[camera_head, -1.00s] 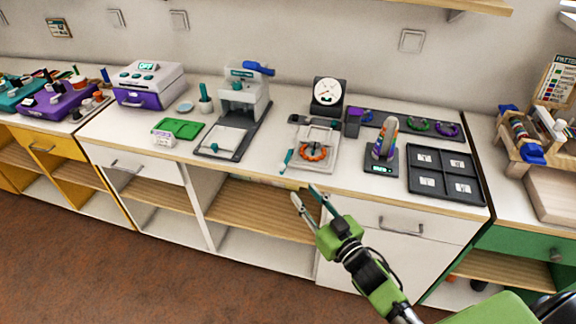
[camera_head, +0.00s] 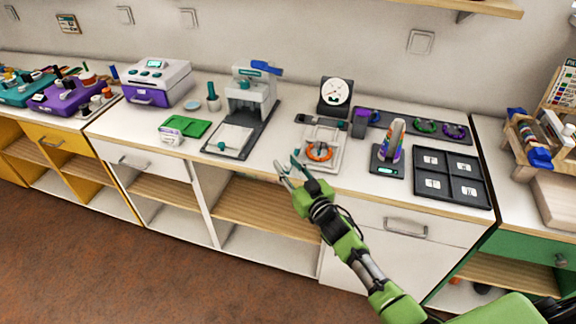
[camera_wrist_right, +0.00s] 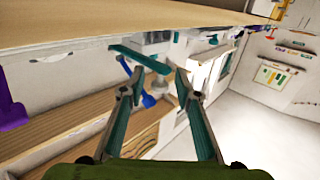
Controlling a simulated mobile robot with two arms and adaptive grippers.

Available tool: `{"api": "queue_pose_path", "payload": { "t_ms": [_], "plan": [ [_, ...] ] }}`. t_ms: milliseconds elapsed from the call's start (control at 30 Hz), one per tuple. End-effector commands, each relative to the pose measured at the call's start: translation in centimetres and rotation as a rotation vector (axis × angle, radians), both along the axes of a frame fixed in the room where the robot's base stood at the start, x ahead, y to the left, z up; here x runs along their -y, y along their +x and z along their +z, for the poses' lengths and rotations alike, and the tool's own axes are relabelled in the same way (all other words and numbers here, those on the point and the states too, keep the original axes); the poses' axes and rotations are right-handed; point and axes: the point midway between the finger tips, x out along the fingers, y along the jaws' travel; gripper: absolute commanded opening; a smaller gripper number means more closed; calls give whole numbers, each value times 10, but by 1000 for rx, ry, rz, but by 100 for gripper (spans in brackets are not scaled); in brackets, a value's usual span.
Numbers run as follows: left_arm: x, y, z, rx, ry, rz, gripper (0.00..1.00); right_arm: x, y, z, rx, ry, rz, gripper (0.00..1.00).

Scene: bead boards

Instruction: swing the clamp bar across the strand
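The orange bead strand (camera_head: 319,151) lies as a ring on a pale board (camera_head: 331,134) on the white counter. In the earlier head view a teal bar lies along the left edge of that board; now my right gripper (camera_head: 286,160) covers that spot. The right wrist view shows a teal bar (camera_wrist_right: 138,58) just beyond the fingertips, which looks like the clamp bar. My right gripper (camera_wrist_right: 155,83) is open, its two fingers apart with nothing clearly between them, at the board's front left corner. I cannot tell if it touches the bar. My left gripper is out of view.
A press on a dark base (camera_head: 245,130) stands left of the board. A dial gauge (camera_head: 335,94) stands behind it. A scale (camera_head: 386,167) with an upright bead ring and a dark four-part tray (camera_head: 448,193) are to the right. Open shelves lie below the counter edge.

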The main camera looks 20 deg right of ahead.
Motion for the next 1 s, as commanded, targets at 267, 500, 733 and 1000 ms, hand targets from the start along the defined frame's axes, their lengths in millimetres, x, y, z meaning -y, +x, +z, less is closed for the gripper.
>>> {"api": "queue_pose_path", "payload": {
  "t_ms": [267, 500, 733, 1000],
  "plan": [
    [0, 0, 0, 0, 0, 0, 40, 0, 0, 0, 0, 0, 0, 10],
    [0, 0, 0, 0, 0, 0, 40, 0, 0, 0, 0, -1, 1, 0],
    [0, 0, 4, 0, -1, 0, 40, 6, -3, 0, -1, -7, 45, 0],
    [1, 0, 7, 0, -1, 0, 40, 22, -10, -1, -2, -12, 188, 0]
  ]
}}
